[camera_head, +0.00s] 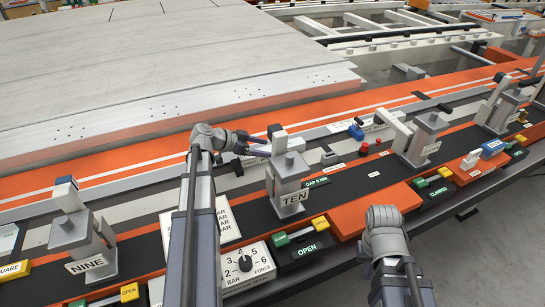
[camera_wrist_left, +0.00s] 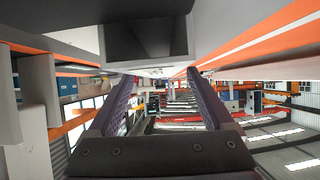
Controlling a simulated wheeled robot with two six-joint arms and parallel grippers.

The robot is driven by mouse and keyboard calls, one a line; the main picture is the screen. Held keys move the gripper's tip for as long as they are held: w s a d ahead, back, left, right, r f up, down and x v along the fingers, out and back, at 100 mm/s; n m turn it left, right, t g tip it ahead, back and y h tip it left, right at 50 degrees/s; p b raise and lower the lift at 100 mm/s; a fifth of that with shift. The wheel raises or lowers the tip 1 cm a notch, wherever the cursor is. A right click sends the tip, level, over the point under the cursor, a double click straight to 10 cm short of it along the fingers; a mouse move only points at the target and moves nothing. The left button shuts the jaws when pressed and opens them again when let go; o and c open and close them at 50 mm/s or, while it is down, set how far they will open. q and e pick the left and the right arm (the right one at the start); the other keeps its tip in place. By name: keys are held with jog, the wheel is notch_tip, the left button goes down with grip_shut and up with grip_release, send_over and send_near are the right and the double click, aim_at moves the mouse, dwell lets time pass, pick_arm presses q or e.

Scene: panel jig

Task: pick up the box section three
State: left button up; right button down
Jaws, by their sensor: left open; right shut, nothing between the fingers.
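I cannot pick out a box section three by any readable label. In the left wrist view, a grey hollow piece with a dark square opening (camera_wrist_left: 147,35) sits just above my left fingertips; I cannot tell whether it is a box section. My left gripper (camera_wrist_left: 163,76) is open, with one purple finger on each side and nothing seen held between them. In the head view my left gripper (camera_head: 262,140) points right, just behind the grey clamp marked TEN (camera_head: 288,178), which partly hides it. My right arm shows at the lower right; its gripper is not visible.
Clamp NINE (camera_head: 83,240) stands at left and another grey clamp (camera_head: 425,140) at right. A FORCE dial panel (camera_head: 246,264) and OPEN switch (camera_head: 303,246) lie in front. A large grey panel (camera_head: 150,70) fills the back left.

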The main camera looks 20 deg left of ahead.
pick_arm(q)
jog(key=shift+x, duration=1)
jog(key=shift+r, duration=0.1)
grip_shut()
